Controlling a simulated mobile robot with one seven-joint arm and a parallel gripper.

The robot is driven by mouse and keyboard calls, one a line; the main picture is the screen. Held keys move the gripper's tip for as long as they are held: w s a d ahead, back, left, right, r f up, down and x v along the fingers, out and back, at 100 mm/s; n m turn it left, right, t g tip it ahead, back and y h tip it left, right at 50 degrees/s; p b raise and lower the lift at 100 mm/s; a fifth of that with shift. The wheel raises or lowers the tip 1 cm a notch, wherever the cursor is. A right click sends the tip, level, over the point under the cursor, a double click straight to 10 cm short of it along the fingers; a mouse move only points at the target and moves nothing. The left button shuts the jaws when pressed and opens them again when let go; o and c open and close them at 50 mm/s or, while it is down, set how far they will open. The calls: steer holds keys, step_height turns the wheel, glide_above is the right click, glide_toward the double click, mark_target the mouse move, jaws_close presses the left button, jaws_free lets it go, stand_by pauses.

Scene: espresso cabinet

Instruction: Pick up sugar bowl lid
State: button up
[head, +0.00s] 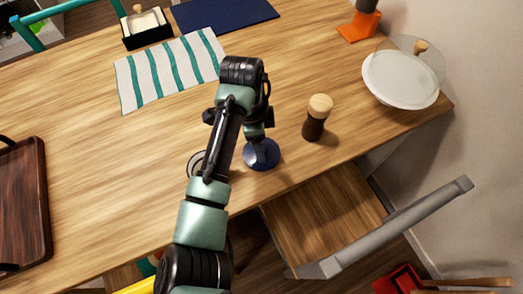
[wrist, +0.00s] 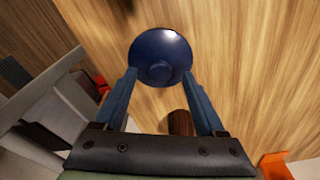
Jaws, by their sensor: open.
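The sugar bowl lid (wrist: 160,47) is a dark blue disc with a small round knob in its middle. In the wrist view it lies just past my gripper (wrist: 159,74), with the knob between the two fingertips in the picture. The fingers are open, and I cannot tell how high they are above the knob. In the head view the blue lid (head: 268,161) is near the table's front edge, partly hidden by my gripper (head: 256,146). Whether a bowl sits under the lid is not clear.
A dark brown mill with a tan top (head: 314,122) stands close to the right of the lid. A round pale item (head: 195,160) is partly behind my arm. A white covered dish (head: 397,88) is far right.

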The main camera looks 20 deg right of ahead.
steer(key=shift+f, duration=0.7)
steer(key=shift+d, duration=0.1)
jaws_close()
steer(key=shift+r, duration=0.1)
